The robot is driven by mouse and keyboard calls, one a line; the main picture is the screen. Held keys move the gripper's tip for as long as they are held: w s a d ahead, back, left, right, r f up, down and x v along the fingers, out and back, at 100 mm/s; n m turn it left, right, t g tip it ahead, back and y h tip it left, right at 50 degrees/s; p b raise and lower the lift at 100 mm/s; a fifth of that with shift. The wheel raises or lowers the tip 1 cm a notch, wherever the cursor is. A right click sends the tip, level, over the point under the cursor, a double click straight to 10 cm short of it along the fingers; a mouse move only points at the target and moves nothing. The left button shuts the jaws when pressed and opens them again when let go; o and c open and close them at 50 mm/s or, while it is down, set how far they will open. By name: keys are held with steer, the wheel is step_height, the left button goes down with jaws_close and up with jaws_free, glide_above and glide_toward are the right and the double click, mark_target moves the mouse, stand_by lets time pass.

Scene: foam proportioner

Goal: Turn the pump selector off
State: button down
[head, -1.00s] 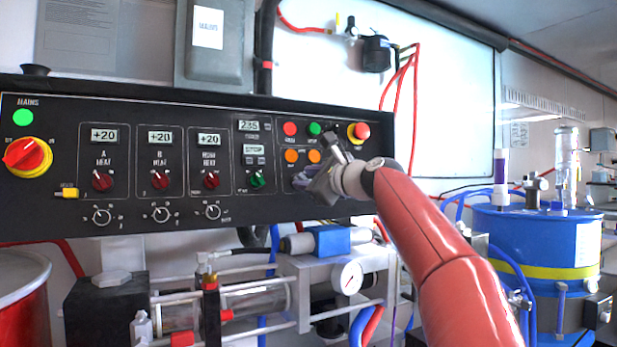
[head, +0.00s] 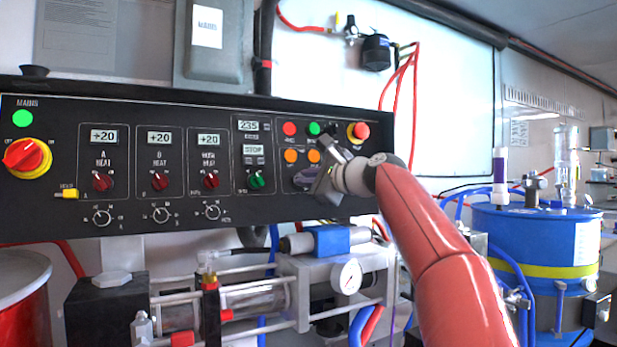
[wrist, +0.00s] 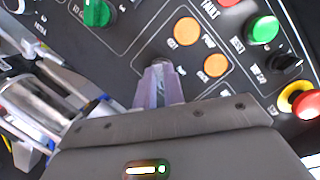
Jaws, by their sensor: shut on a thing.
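The pump selector is a dark knob (wrist: 161,62) on the black control panel, below the two orange lamps. Only its end shows in the wrist view. My gripper (wrist: 160,72) is shut on it, its pale purple fingers lying along both sides and hiding most of it.
A green knob (head: 257,180) sits left of my gripper, with a STOP display (head: 254,149) above it. Orange lamps (head: 291,155), a small black knob (wrist: 284,62) and a red-and-yellow stop button (head: 359,131) are close by. Pump pipework with a gauge (head: 347,276) lies below.

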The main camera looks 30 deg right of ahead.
steer(key=n+p, duration=0.1)
steer(key=n, duration=0.2)
steer(key=n+g+p, duration=0.1)
steer(key=n, duration=0.2)
steer(key=shift+r+n+g+y, duration=0.15)
steer(key=shift+n+g+y, duration=0.15)
stand_by(0.4)
steer(key=c, duration=1.5)
jaws_free()
steer(key=shift+w, duration=0.15)
steer(key=b+v, duration=0.2)
steer(key=v, duration=0.5)
steer(key=shift+s, duration=0.4)
